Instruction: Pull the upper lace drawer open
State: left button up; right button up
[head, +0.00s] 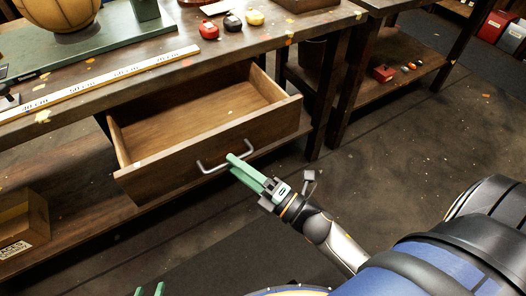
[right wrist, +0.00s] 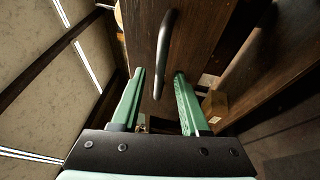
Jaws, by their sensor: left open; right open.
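The wooden drawer (head: 210,156) under the workbench is pulled out, and its inside looks empty. A grey metal bar handle (head: 212,169) sits on its front. My right gripper (head: 238,160) is at the right end of this handle, with its green fingers open. In the right wrist view the dark handle (right wrist: 165,50) shows ahead of and between the two open fingers (right wrist: 158,92); I cannot tell whether they touch it. Only the green fingertips of my left gripper (head: 150,291) show at the bottom edge of the head view, apart from the drawer and open.
The workbench top (head: 150,72) carries a ball (head: 62,12), a long ruler (head: 100,82) and small red, black and yellow items. A cardboard box (head: 22,225) stands on the lower shelf at left. Bench legs (head: 328,100) stand right of the drawer. The floor in front is clear.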

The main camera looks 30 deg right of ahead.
pick_arm(q)
jog(key=shift+w+r+t, duration=0.4)
jog(key=shift+w+r, duration=0.3)
pick_arm(e)
jog(key=v, duration=1)
jog(key=shift+s, duration=0.1)
jog(key=w+d+f+m+g+h, duration=0.1)
jog(key=w+f+m+g+h, duration=0.3)
jog(key=m, duration=0.9)
jog(key=s+a+f+m+g+h, duration=0.1)
jog(key=s+a+f+m+g, duration=0.35)
jog(key=f+m, duration=0.4)
pick_arm(q)
jog(key=s+a+r+p, duration=0.2)
jog(key=s+r+p, duration=0.1)
jog(key=r+p, duration=1)
jog(key=p, duration=0.6)
jog(key=shift+n+g+y+p, duration=0.3)
jog(key=shift+n+y, duration=0.1)
pick_arm(e)
notch_tip(320, 180, up, 12)
jog(key=s+d+h, duration=0.1)
jog(key=s, duration=0.1)
jog(key=shift+s+d+r, duration=0.25)
jog(key=shift+s, duration=0.15)
pick_arm(q)
jog(key=shift+a+f, duration=0.1)
jog(key=shift+f, duration=0.1)
pick_arm(e)
jog(key=shift+g, duration=0.25)
